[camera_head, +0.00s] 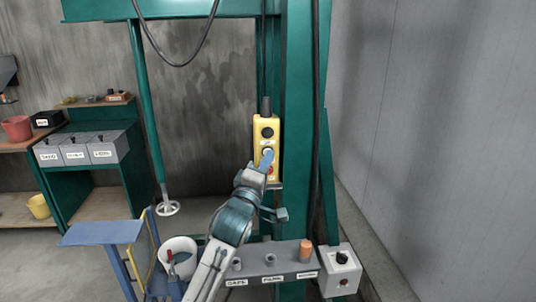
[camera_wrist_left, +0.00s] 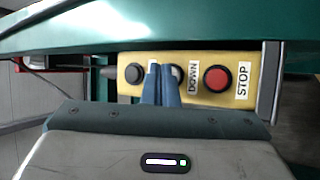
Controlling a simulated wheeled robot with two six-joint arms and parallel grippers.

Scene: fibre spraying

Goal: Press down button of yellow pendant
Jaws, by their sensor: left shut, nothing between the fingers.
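The yellow pendant (camera_head: 265,124) hangs upright on a black cable in front of the green column. In the left wrist view the pendant (camera_wrist_left: 210,58) lies sideways, with a black button (camera_wrist_left: 134,73), a pale button (camera_wrist_left: 177,73) beside the DOWN label (camera_wrist_left: 194,76), and a red button (camera_wrist_left: 217,78) beside the STOP label (camera_wrist_left: 243,80). My left gripper (camera_head: 267,156) is shut and empty, with its blue fingertips (camera_wrist_left: 161,82) in front of the pendant's middle. The fingers partly cover the pale button. Whether they touch it cannot be told. My right gripper is not in view.
A green column (camera_head: 298,90) stands right behind the pendant. Below is a grey labelled shelf (camera_head: 262,258) with an orange item (camera_head: 306,250). A white bucket (camera_head: 180,262), a blue table (camera_head: 101,233) and a grey switch box (camera_head: 341,272) stand nearby. A grey wall (camera_head: 440,120) fills the right.

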